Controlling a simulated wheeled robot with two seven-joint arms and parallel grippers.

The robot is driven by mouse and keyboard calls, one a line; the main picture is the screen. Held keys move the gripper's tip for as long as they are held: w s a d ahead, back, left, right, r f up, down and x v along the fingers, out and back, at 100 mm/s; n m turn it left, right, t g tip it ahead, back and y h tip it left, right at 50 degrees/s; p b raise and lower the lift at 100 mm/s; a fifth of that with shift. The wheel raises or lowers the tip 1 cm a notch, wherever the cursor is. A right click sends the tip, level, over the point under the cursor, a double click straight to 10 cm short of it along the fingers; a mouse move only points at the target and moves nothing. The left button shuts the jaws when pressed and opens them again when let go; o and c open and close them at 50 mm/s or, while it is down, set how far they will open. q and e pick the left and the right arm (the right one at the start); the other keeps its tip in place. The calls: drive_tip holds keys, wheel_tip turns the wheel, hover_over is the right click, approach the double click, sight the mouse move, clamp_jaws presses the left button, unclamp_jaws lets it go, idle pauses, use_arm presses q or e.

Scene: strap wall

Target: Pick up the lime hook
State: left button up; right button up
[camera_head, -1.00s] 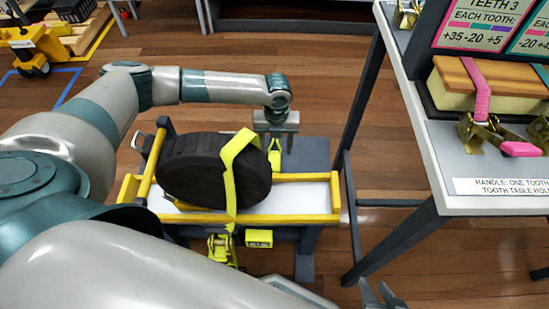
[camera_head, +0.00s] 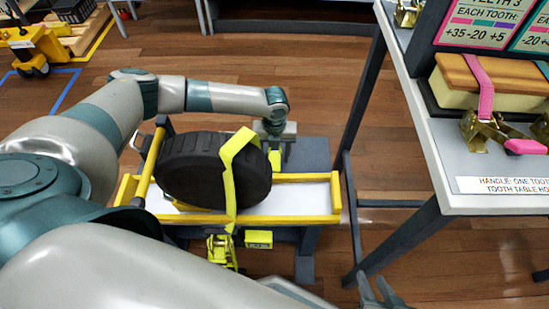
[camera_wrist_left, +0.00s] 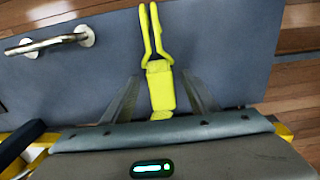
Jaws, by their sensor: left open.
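The lime hook (camera_wrist_left: 152,35) shows in the left wrist view as a two-pronged lime piece on a lime block, lying against a blue-grey panel. In the head view, part of the lime hook piece (camera_head: 275,161) shows just below my left gripper (camera_head: 275,148), right of the tyre. In the left wrist view, my left gripper (camera_wrist_left: 162,80) is open, with one finger on each side of the lime block and gaps showing. My right gripper (camera_head: 376,292) is at the bottom edge of the head view, its fingers apart.
A black tyre (camera_head: 205,170) stands in a yellow-framed tray (camera_head: 290,216) with a lime strap (camera_head: 228,175) over it. A lime ratchet (camera_head: 221,250) hangs in front. A metal handle (camera_wrist_left: 48,44) sits on the panel. A white table (camera_head: 440,175) stands at right.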

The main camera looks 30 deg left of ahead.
sight(276, 158)
use_arm(q)
drive_tip(key=c, duration=1.2)
use_arm(e)
drive_tip(key=shift+d+f, duration=0.1)
drive_tip(key=shift+d, duration=0.15)
use_arm(q)
drive_tip(key=shift+r, duration=0.1)
use_arm(e)
drive_tip(key=shift+s, duration=0.1)
